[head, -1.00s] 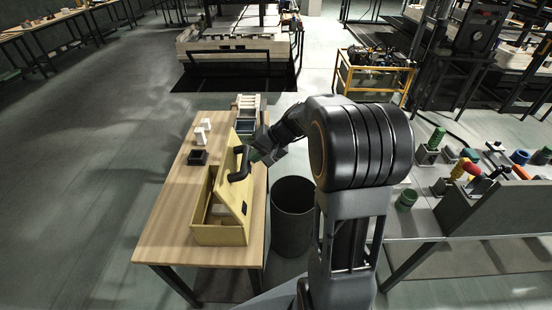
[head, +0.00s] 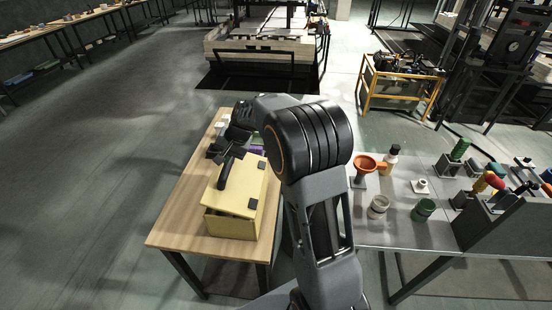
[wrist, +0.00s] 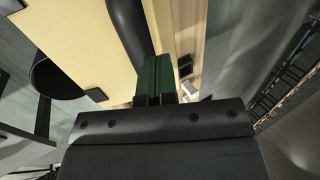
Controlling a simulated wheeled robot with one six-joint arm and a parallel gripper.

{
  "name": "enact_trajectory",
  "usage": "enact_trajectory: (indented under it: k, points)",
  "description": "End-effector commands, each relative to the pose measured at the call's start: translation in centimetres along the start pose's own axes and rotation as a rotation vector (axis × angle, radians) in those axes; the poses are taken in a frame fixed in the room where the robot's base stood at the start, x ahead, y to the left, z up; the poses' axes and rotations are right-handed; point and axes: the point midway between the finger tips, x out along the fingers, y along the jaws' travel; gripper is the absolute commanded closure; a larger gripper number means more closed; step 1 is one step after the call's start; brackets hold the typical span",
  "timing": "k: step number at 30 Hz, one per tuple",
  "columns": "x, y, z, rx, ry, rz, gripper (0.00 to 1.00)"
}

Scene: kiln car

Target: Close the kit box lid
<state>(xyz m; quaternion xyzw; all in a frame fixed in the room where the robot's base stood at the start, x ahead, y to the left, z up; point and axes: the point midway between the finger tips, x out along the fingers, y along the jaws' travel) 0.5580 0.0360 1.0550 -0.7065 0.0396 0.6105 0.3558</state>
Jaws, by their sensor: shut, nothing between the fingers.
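The kit box (head: 230,226) is a pale yellow wooden box on the table. Its lid (head: 240,190) is swung down over the opening, with a black curved handle (head: 226,170) on it. I cannot tell whether the lid sits fully flush. My gripper (head: 214,152) is at the far left side of the lid, beyond the handle, partly hidden by my arm. In the wrist view, the dark green fingers (wrist: 155,88) are together and empty. They are beside the lid's edge (wrist: 85,40) and the handle (wrist: 124,30); contact is unclear.
The wooden table (head: 180,225) has free room left of the box. Small items stand behind it, mostly hidden by my arm. A dark bin (wrist: 55,82) is beside the table. A grey bench (head: 400,225) with a funnel, cups and several tools stands to the right.

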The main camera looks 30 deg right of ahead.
Motion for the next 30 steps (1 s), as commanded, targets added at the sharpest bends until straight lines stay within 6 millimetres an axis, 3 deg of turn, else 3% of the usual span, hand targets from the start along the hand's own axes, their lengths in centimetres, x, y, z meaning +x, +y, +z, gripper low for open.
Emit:
enact_trajectory:
  k: [12,30]
  points:
    - [3.8,-0.3,-0.6,0.013,0.008,-0.002,1.00]
    - [4.7,-0.5,-0.6,0.013,0.008,-0.002,1.00]
